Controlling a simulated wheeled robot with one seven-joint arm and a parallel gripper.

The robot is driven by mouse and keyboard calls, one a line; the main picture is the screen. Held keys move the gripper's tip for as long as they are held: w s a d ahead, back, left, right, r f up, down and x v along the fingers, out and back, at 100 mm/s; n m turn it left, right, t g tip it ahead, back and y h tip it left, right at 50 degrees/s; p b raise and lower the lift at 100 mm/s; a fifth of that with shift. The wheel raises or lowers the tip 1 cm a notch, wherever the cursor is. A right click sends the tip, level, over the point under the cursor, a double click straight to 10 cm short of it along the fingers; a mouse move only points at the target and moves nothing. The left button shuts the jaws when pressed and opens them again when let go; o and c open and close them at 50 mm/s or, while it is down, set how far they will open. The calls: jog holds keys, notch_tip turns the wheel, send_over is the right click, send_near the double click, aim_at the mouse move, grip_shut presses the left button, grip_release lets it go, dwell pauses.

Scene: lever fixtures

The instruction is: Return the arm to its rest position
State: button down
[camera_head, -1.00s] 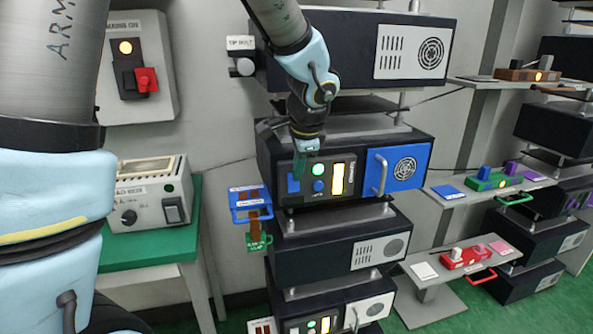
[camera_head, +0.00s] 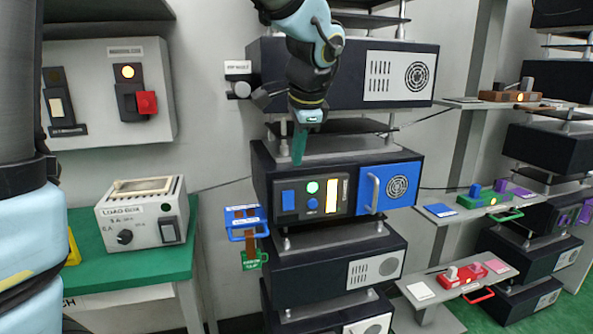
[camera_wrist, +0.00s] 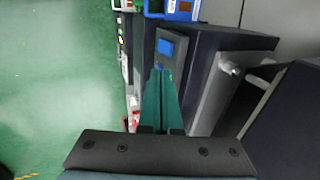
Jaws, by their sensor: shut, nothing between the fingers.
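My gripper (camera_head: 299,146) hangs from my arm in front of the rack, its green fingers pointing down. The fingers are together with nothing between them. In the head view they overlap the dark unit with the blue panel (camera_head: 390,189), just above its control plate with a blue square (camera_head: 288,198), a lit green button and a lit yellow strip. In the wrist view the closed green fingers (camera_wrist: 163,95) reach toward the blue square (camera_wrist: 166,47). I cannot tell whether they touch the unit, but a gap seems to show.
Dark units are stacked above (camera_head: 345,75) and below (camera_head: 338,262) the blue-panelled one. A blue bracket (camera_head: 243,222) sticks out at its left. A load box (camera_head: 143,213) stands on a green table (camera_head: 135,262). More racks with coloured levers (camera_head: 488,197) stand at right.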

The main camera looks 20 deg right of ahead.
jog(key=shift+r, duration=0.2)
jog(key=shift+a, duration=0.1)
jog(key=w+a+f+n+g, duration=0.1)
jog(key=a+f+n, duration=0.25)
jog(key=a, duration=0.35)
jog(key=w+a+f+n+g, duration=0.1)
jog(key=w+a+f+n, duration=0.2)
jog(key=a, duration=0.4)
jog(key=s+a+f+n, duration=0.3)
jog(key=a+f+n, duration=0.2)
jog(key=a, duration=0.3)
jog(key=s+a+f+n+g, duration=0.1)
jog(key=s+a+f+n, duration=0.3)
jog(key=a+n, duration=0.3)
jog(key=shift+a+f, duration=0.45)
jog(key=shift+a, duration=0.5)
